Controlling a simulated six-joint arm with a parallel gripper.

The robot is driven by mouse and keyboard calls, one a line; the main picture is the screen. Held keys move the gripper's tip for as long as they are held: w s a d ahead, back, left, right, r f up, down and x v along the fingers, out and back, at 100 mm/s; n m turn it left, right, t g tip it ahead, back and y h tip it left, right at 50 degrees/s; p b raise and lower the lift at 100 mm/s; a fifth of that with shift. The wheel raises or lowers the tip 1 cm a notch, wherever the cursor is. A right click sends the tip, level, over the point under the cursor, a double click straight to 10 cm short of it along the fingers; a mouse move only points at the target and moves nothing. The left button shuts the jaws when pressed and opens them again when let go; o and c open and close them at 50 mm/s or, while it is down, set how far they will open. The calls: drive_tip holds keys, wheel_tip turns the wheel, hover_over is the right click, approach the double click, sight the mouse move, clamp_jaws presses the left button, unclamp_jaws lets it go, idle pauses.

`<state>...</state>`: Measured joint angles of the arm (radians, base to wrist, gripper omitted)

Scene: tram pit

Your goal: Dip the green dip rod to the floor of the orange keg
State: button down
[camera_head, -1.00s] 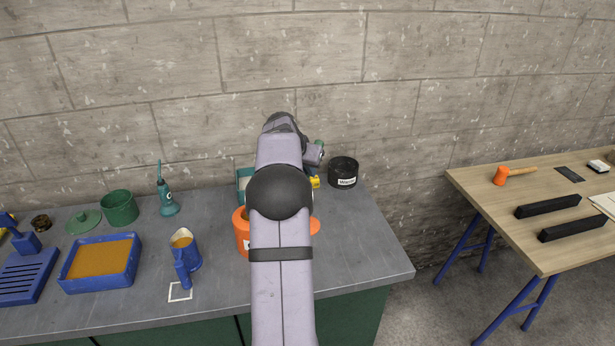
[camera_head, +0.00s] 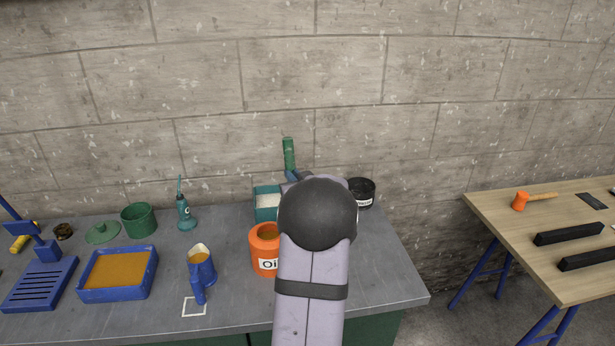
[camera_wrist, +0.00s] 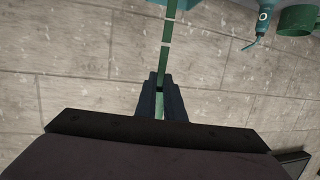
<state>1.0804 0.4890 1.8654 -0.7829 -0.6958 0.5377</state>
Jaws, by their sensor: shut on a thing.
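The green dip rod shows in the head view as a thick green upper end (camera_head: 289,153) rising above my arm. In the wrist view the rod (camera_wrist: 166,50) is a thin green shaft with pale bands, running away from my gripper (camera_wrist: 160,90). My gripper is shut on the rod; in the head view it is mostly hidden behind my arm. The orange keg (camera_head: 258,252) stands on the grey bench with its "Oil" label partly covered by my arm. Its open top shows a brownish content. The rod's lower end is hidden in the head view.
A teal box (camera_head: 266,204) with pale content stands behind the keg, and a black labelled can (camera_head: 361,193) stands at right. A blue jug (camera_head: 201,268), a teal oil can (camera_head: 186,213), a green pot (camera_head: 139,220) and a blue tray (camera_head: 117,292) stand left. The wooden table (camera_head: 500,225) is apart at right.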

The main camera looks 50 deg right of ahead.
drive_tip(key=w+a+r+n+t+y, duration=0.1)
drive_tip(key=a+r+n+t+y, duration=0.1)
drive_tip(key=a, duration=0.6)
drive_tip(key=n+t+y, duration=0.1)
drive_tip(key=t+y, duration=0.1)
drive_tip(key=shift+w+a+r+n+t, duration=0.25)
drive_tip(key=shift+a+r+n+t, duration=0.05)
drive_tip(key=shift+a+r+n, duration=0.1)
drive_tip(key=shift+d+f, duration=0.1)
drive_tip(key=shift+f, duration=0.15)
wheel_tip(320, 180, down, 16)
drive_tip(key=b, duration=1.3)
drive_tip(key=shift+f, duration=0.25)
drive_tip(key=shift+f+b, duration=0.65)
drive_tip(key=shift+f, duration=0.15)
drive_tip(key=shift+r, duration=0.1)
idle(0.6)
wheel_tip(320, 180, up, 17)
drive_tip(key=p, duration=1.3)
idle(0.6)
